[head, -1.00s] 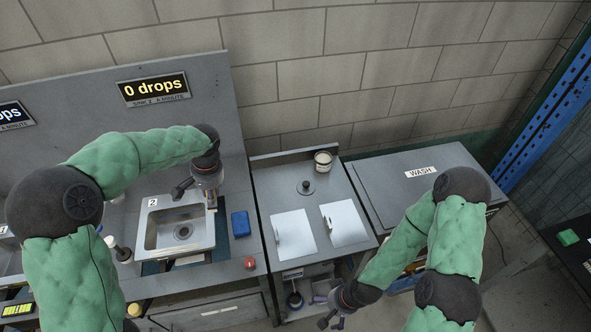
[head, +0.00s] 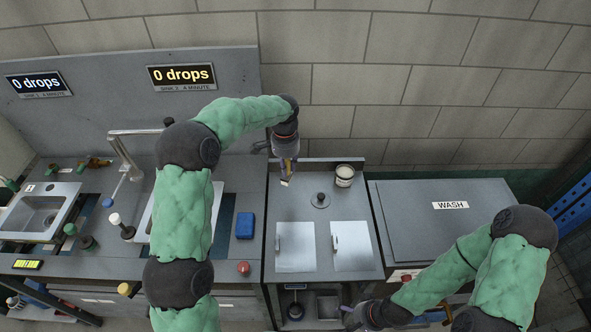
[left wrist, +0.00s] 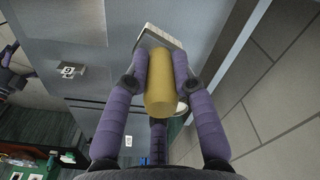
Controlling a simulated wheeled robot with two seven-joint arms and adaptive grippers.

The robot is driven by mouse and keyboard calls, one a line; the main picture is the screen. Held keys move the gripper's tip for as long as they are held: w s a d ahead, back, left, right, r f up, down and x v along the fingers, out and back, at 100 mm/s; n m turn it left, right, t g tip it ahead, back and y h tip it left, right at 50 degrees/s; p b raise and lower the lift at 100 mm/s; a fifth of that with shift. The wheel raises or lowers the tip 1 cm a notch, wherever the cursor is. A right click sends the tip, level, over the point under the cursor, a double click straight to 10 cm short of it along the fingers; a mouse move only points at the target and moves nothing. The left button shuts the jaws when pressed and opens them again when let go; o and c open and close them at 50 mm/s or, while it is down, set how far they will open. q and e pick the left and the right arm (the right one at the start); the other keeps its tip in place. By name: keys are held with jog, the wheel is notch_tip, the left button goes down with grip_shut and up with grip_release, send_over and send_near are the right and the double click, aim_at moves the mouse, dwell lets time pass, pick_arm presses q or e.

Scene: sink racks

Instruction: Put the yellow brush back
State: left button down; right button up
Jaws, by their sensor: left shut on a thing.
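The yellow brush (left wrist: 161,85) is upright in the left wrist view's middle, its thick yellow handle between my purple fingers and its pale, flat head (left wrist: 160,37) beyond them. My left gripper (head: 287,165) is shut on it. In the head view the brush (head: 286,181) points down over the back left of the middle counter (head: 320,262). I cannot tell whether it touches the counter. My right gripper (head: 352,315) is low in front of the middle counter, and its fingers are too unclear to judge.
A pale jar (head: 345,175) stands right of the brush. A dark round knob (head: 320,200) and two white panels (head: 296,247) are nearer. A blue block (head: 245,225) and red ball (head: 243,268) lie left, beside the sink counter's edge. A grey WASH lid (head: 440,225) is right.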

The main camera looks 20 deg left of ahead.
pick_arm(q)
jog(key=w+f, duration=0.7)
jog(key=w, duration=0.1)
jog(key=shift+w+f, duration=0.2)
jog(key=shift+w, duration=0.2)
jog(key=shift+w+f+b, duration=0.15)
jog(key=shift+f+b, duration=0.2)
jog(key=shift+f, duration=1.35)
jog(key=shift+f, duration=0.15)
jog(key=c, duration=1)
grip_release()
